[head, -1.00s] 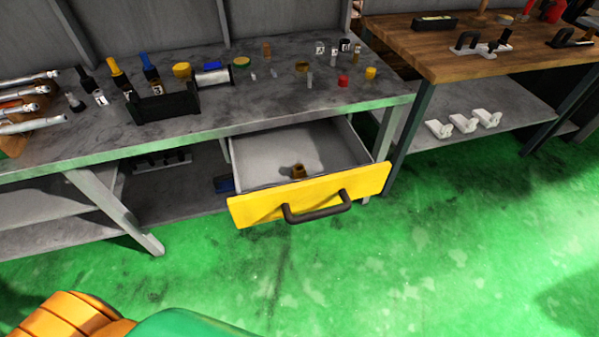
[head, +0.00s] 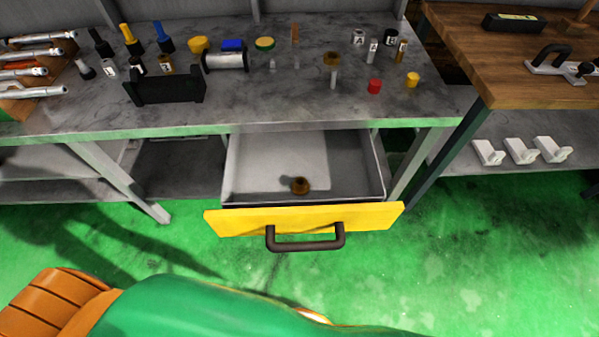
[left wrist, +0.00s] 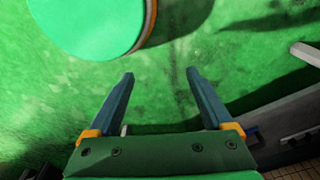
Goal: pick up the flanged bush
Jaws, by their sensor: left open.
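A small bronze-brown flanged bush (head: 300,185) rests on the floor of the open drawer (head: 372,168), near its yellow front, in the head view. My left gripper (left wrist: 159,73) is in the left wrist view only. Its two fingers are spread wide with nothing between them, over the green floor. The bush is not visible in the left wrist view. My right gripper is in neither view.
The drawer's yellow front (head: 230,222) carries a dark handle (head: 305,245). Above it, the grey bench (head: 290,105) holds a black holder (head: 165,90), a spool (head: 226,61) and several small parts. A wooden-topped table (head: 500,60) stands at right.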

